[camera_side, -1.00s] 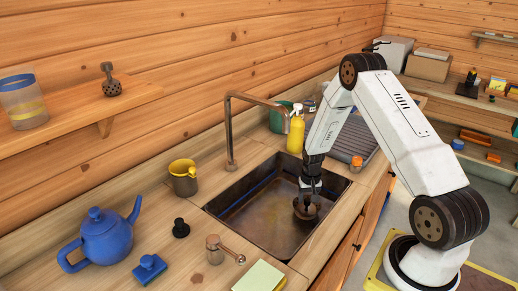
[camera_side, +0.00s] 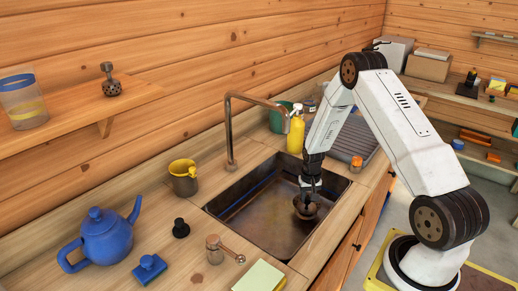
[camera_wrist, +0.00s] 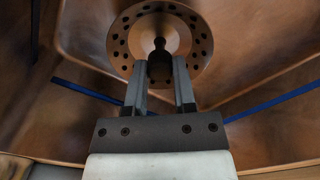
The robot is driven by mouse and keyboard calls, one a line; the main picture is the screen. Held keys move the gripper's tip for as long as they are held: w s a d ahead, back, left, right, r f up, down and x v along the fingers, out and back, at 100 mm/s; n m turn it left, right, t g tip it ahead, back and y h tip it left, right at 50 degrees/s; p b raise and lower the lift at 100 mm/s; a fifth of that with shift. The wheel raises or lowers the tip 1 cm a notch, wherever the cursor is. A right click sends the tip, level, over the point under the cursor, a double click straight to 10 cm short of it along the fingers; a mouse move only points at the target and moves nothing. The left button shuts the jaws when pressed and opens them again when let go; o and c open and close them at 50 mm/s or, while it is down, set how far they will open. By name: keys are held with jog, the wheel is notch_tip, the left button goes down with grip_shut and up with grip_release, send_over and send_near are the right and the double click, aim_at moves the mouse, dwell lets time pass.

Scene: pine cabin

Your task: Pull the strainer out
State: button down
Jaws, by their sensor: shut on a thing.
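The strainer (camera_wrist: 118,50) is a round coppery disc with a ring of holes and a dark knob at its centre. It also shows in the side view (camera_side: 307,211), inside the sink basin (camera_side: 262,222). My gripper (camera_wrist: 160,70) is shut on the strainer's knob. In the side view my gripper (camera_side: 309,190) reaches down into the right part of the basin. Whether the strainer touches the basin floor is hard to tell; the drain beneath it is hidden.
A tap (camera_side: 231,130) arches over the basin's back side. A yellow bottle (camera_side: 296,132) and a ribbed drainboard (camera_side: 352,138) stand close to my arm. A mustard mug (camera_side: 184,180), black stopper (camera_side: 181,229), blue teapot (camera_side: 103,238) and sponge (camera_side: 148,268) are on the counter at left.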

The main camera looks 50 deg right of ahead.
aim_at(308, 198)
jog(key=shift+r, duration=2)
notch_tip(308, 198, up, 27)
jog(key=s+d, duration=1.2)
jog(key=d, duration=0.4)
notch_tip(308, 198, down, 5)
jog(key=shift+w+f, duration=0.1)
jog(key=shift+f, duration=0.1)
